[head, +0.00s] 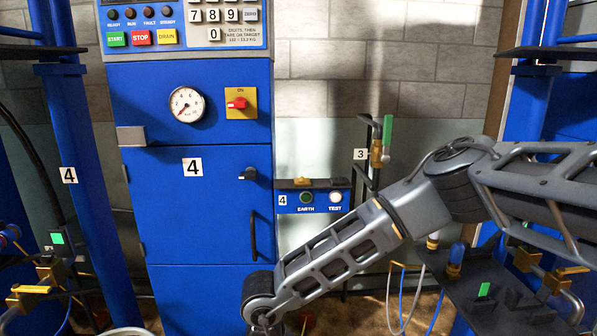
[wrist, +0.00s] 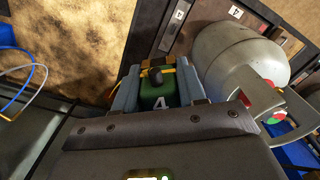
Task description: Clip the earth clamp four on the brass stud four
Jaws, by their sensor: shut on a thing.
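In the wrist view my gripper (wrist: 158,90) is shut on a green block marked 4, the earth clamp four (wrist: 160,102), with a dark knob and a yellow strip by it. The clamp sits between my two blue-grey fingers; its lower part is hidden by my gripper's body. In the head view my arm reaches down to the bottom edge, and the gripper is out of frame. A small blue panel (head: 314,208) marked 4 has EARTH and TEST lamps. A brass-coloured piece (head: 303,182) stands on its top; I cannot tell whether it is the brass stud four.
A blue cabinet (head: 195,220) marked 4 stands left of the panel. A brass piece (head: 377,152) with a green handle is by label 3. A dark rack (head: 490,295) with hoses is at right. A grey cylinder (wrist: 238,55) stands close right of my gripper in the wrist view.

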